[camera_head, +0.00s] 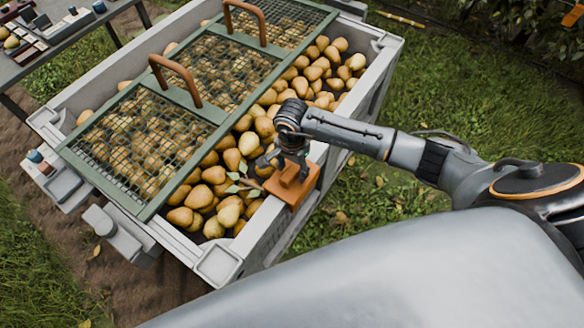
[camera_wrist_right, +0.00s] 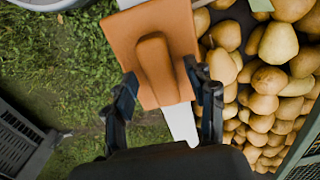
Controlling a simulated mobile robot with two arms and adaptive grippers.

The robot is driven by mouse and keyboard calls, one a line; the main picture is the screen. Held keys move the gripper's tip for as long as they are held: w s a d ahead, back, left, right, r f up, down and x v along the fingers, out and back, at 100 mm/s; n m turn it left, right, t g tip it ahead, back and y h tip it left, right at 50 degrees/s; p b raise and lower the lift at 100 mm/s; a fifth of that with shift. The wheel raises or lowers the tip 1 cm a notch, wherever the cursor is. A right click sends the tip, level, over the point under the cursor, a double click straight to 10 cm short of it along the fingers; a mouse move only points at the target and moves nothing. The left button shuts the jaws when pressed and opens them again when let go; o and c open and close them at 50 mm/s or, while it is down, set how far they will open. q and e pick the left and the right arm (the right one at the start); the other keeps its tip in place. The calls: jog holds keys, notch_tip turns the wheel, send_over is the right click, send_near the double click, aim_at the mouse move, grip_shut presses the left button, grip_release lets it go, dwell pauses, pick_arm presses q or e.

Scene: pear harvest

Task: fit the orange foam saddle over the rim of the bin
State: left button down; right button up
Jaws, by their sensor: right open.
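The orange foam saddle (camera_head: 305,188) sits on the near right rim of the grey bin (camera_head: 262,228). In the right wrist view the saddle (camera_wrist_right: 185,40) is a flat orange pad with a raised ridge along its middle, and the white rim (camera_wrist_right: 182,125) shows past its near end. Its underside and how far it is seated are hidden. My right gripper (camera_head: 290,170) is just above the saddle. In the wrist view its fingers (camera_wrist_right: 165,88) are open, one on each side of the ridge's near end. I cannot tell whether they touch it. My left gripper is not in view.
Pears (camera_head: 225,195) fill the bin, with leaves beside the saddle. A green mesh lid (camera_head: 150,140) with brown handles covers much of the bin. A table (camera_head: 80,30) with small items stands at upper left. In the wrist view a dark grey crate (camera_wrist_right: 25,140) lies at left on grass.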

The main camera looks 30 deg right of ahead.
notch_tip(320, 180, up, 12)
dwell(0.4)
